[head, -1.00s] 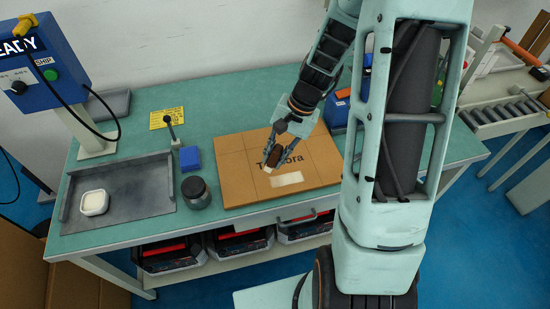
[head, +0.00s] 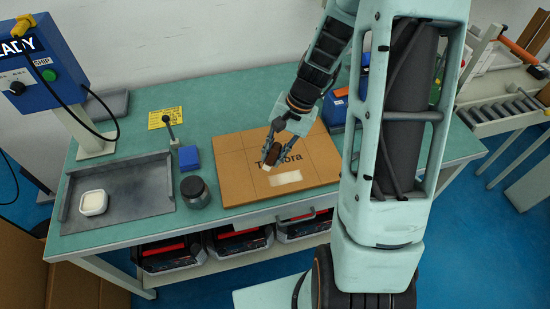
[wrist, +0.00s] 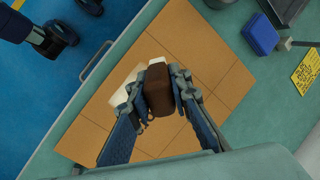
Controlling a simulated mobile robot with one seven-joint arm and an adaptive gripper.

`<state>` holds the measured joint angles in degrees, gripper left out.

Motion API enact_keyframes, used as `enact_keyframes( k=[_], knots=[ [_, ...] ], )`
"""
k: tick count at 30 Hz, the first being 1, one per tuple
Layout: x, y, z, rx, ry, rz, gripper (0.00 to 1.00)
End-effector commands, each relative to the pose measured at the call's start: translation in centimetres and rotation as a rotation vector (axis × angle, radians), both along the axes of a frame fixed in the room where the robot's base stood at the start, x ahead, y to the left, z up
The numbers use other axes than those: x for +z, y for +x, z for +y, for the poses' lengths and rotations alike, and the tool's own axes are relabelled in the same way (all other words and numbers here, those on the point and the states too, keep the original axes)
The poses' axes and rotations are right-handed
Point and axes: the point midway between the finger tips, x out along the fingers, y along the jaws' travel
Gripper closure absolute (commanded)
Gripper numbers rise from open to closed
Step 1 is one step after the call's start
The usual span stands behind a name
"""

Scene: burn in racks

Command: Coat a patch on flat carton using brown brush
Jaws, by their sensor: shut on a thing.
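The flat carton (head: 235,180) lies on the green bench, with dark lettering and a pale whitish patch (head: 286,178) near its front edge. It also fills the middle of the wrist view (wrist: 205,50). My gripper (head: 274,146) is over the carton, shut on the brown brush (head: 273,155). In the wrist view, my gripper's fingers (wrist: 160,90) hold the brush's brown block (wrist: 158,88) from both sides, and its pale end points toward the carton. The brush is just behind and left of the patch; I cannot tell whether it touches the carton.
A dark jar (head: 195,191) and a blue block (head: 189,157) stand left of the carton. A grey tray (head: 140,200) with a white dish (head: 93,203) lies further left. A blue control box (head: 45,65) stands at back left.

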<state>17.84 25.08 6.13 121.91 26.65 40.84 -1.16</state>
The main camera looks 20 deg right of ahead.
Motion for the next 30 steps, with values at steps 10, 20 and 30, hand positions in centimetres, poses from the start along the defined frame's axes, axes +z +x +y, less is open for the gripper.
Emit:
enact_keyframes(
  k=[10,20,30],
  knots=[
    [-0.7,0.0,0.0,0.000,-0.001,0.001,1.00],
    [0.2,0.4,0.1,0.003,-0.001,-0.001,1.00],
    [-1.8,0.0,0.0,0.001,0.000,0.001,1.00]
  ],
)
